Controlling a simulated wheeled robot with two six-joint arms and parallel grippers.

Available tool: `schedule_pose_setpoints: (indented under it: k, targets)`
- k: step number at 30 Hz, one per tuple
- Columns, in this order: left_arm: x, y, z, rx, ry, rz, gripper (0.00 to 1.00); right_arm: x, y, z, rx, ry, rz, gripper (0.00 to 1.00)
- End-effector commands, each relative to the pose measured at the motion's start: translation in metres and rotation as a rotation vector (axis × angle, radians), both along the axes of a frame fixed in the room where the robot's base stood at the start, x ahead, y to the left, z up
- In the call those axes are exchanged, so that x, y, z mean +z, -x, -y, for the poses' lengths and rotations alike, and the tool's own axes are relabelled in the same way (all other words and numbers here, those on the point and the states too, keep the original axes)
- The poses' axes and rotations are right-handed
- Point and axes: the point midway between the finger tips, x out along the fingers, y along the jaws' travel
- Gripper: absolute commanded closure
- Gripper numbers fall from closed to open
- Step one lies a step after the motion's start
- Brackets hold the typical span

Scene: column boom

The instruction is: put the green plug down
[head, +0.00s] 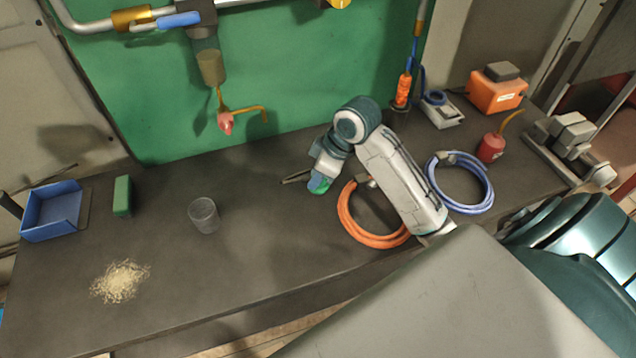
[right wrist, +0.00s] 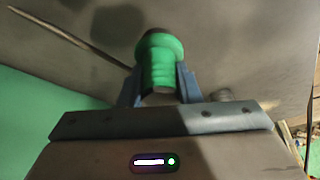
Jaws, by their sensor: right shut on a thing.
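My right gripper (head: 320,180) is above the middle of the dark workbench, left of the orange hose coil. It is shut on the green plug (head: 319,189), which shows only as a small green patch under the jaws in the head view. In the right wrist view the plug (right wrist: 161,64) is a green rounded piece with a dark end, held between the two blue-grey fingers. A dark shadow lies on the grey surface beyond it. I cannot tell how large the gap to the bench is. My left gripper is not in view.
An orange hose coil (head: 347,221) lies close right of the gripper, a blue coil (head: 485,203) beyond it. A grey cup (head: 204,215), green block (head: 122,196), blue bin (head: 52,211) and pale granules (head: 120,282) are left. The bench (head: 265,255) is clear between cup and orange coil.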

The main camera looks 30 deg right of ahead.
Motion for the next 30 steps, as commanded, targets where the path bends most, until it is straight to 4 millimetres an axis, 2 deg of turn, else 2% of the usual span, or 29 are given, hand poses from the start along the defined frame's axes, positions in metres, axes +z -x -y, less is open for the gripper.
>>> schedule_pose_setpoints:
  k: [5, 12, 22, 23, 24, 26, 30]
  targets:
    - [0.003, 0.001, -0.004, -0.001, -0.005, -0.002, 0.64, -0.013, 0.0, 0.0, -0.001, -0.001, -0.001, 0.96]
    - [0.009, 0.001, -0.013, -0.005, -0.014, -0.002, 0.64, -0.043, 0.0, 0.0, -0.001, 0.0, 0.001, 0.96]
    - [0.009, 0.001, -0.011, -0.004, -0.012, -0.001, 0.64, -0.046, 0.0, 0.0, -0.001, 0.001, 0.002, 0.96]
    - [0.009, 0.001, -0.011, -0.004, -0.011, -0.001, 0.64, -0.046, 0.0, 0.0, -0.001, 0.001, 0.002, 0.66]
    - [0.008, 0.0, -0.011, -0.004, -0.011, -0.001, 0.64, -0.046, 0.0, 0.0, -0.001, 0.001, 0.002, 0.58]
    - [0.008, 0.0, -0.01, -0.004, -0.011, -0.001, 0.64, -0.046, 0.0, 0.0, -0.001, 0.001, 0.002, 0.48]
    - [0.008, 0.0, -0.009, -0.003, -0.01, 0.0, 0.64, -0.046, 0.0, 0.0, -0.001, 0.001, 0.002, 0.48]
